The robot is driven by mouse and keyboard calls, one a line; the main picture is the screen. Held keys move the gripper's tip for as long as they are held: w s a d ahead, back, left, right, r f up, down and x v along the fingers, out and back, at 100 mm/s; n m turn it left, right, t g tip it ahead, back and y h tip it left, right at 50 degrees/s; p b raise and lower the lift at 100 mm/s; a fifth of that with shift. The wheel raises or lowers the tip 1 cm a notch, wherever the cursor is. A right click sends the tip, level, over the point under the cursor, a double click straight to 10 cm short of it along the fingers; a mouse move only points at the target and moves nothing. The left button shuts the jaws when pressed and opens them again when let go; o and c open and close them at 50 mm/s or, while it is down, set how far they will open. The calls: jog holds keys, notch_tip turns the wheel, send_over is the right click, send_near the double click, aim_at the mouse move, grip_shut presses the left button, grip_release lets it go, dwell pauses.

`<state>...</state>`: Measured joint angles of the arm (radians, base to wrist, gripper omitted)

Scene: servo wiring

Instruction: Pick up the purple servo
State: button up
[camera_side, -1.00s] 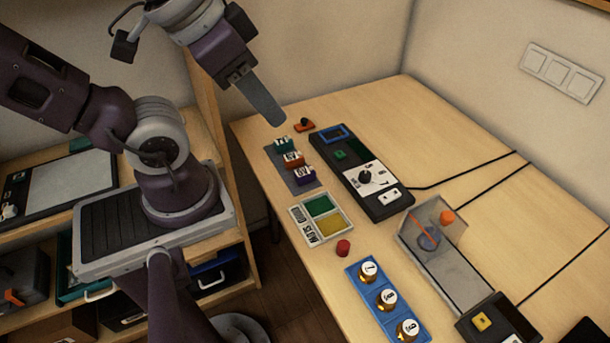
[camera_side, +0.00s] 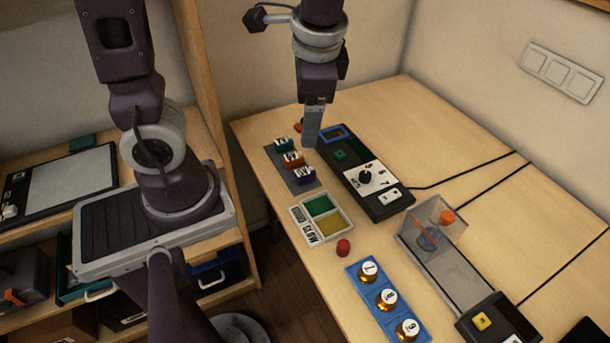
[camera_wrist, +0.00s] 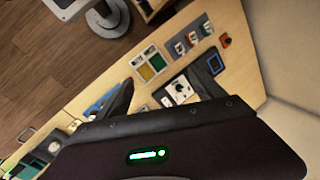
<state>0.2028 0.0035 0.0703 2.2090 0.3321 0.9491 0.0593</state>
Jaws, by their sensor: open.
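The purple servo (camera_side: 303,176) sits at the near end of a row of three servos on a dark grey mat (camera_side: 311,187). The orange servo (camera_side: 292,159) is in the middle and the teal servo (camera_side: 284,144) is at the far end. In the wrist view the row shows small at the upper right, with the purple servo (camera_wrist: 180,48) at its left end. My gripper (camera_side: 311,144) points down over the far side of the black control box, close to the row, and touches no servo that I can make out. It is open and empty; the gap between its fingers is hard to see.
The black control box (camera_side: 379,207) with a dial lies right of the servos. A tray with green and yellow pads (camera_side: 298,209), a red cap (camera_side: 343,247) and a blue rack (camera_side: 352,271) of numbered bottles lie nearer. A clear bin (camera_side: 460,284) stands at the right.

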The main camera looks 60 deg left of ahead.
jog(key=w+a+f+m+g+y, duration=0.1)
jog(key=w+f+m+y, duration=0.2)
jog(key=f, duration=0.4)
jog(key=w+a+f+m+g+y, duration=0.1)
jog(key=w+a+f+m+y, duration=0.15)
jog(key=f, duration=0.45)
jog(key=m+t+y, duration=0.1)
jog(key=m+y, duration=0.3)
jog(key=m, duration=0.3)
send_near(307, 173)
jog(key=shift+s+a+r+n, duration=0.25)
jog(key=shift+s+a+r, duration=0.1)
jog(key=shift+r, duration=0.15)
jog(key=f+m, duration=0.1)
jog(key=a+f+y, duration=0.1)
jog(key=shift+a+f+m+t, duration=0.1)
jog(key=shift+f+m+t, duration=0.25)
jog(key=shift+m+t, duration=0.05)
jog(key=x, duration=0.6)
jog(key=shift+a+f, duration=0.15)
jog(key=shift+a, duration=0.05)
jog(key=shift+a+f, duration=0.1)
jog(key=shift+a, duration=0.15)
jog(key=c, duration=1.5)
